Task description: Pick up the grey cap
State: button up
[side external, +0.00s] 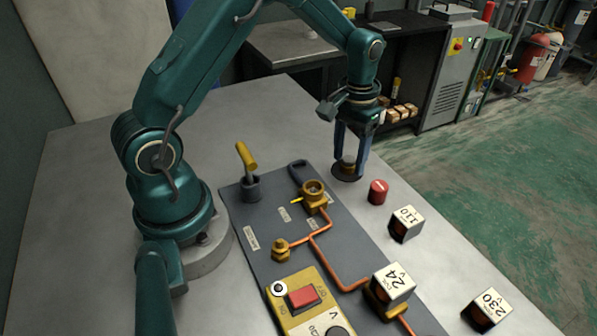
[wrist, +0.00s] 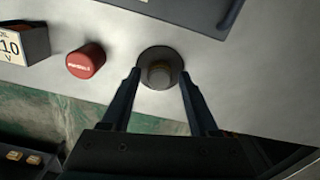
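The grey cap (wrist: 160,57) is a dark round disc with a smaller raised knob in its middle, and it sits on the bare bench top. My gripper (wrist: 160,74) points down over the cap with one finger on each side. The fingers are apart, with a visible gap to the raised knob. In the side external view my gripper (side external: 350,160) is low over the cap, and its fingers partly hide the knob.
A red cylindrical cap (side external: 378,192) stands close by, towards the 110 block (side external: 406,223). The 24 block (side external: 391,282) is on the panel (side external: 262,215), and the 230 block (side external: 487,309) is near the bench edge.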

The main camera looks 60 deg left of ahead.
grip_shut()
jog(key=shift+r, duration=0.15)
